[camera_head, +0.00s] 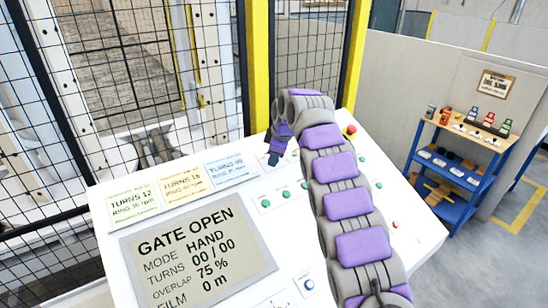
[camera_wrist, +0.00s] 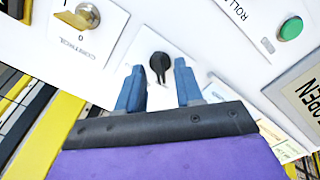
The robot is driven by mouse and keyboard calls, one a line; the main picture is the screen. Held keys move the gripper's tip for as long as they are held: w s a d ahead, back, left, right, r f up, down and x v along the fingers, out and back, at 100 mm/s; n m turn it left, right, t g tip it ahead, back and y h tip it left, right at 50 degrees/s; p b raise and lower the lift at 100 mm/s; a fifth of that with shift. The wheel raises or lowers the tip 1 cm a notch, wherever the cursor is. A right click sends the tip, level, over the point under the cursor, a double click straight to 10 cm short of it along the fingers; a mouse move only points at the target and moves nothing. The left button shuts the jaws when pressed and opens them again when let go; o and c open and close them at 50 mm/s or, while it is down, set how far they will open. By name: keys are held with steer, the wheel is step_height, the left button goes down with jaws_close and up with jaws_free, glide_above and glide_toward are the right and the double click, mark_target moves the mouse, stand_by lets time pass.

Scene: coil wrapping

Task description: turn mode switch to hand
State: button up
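A black rotary knob (camera_wrist: 160,66), which looks like the mode switch, sits on a white plate in the wrist view; its label is hidden. My gripper (camera_wrist: 159,78) is open, its two blue fingers on either side of the knob. I cannot tell whether they touch it. In the head view my gripper (camera_head: 276,152) is low over the back of the white console (camera_head: 215,182), and the knob is hidden. The console display (camera_head: 197,255) reads GATE OPEN, MODE HAND, TURNS 00/00, OVERLAP 75 %, FILM 0 m.
A brass key switch (camera_wrist: 78,18) marked CONTROL and a green button (camera_wrist: 290,28) flank the knob. A red emergency button (camera_head: 350,130) is at the console's back. A black mesh fence with yellow posts (camera_head: 257,65) stands behind it. A blue shelf (camera_head: 462,160) is at right.

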steer(key=p+v, duration=0.3)
steer(key=v, duration=1.3)
steer(key=shift+w+r, duration=0.1)
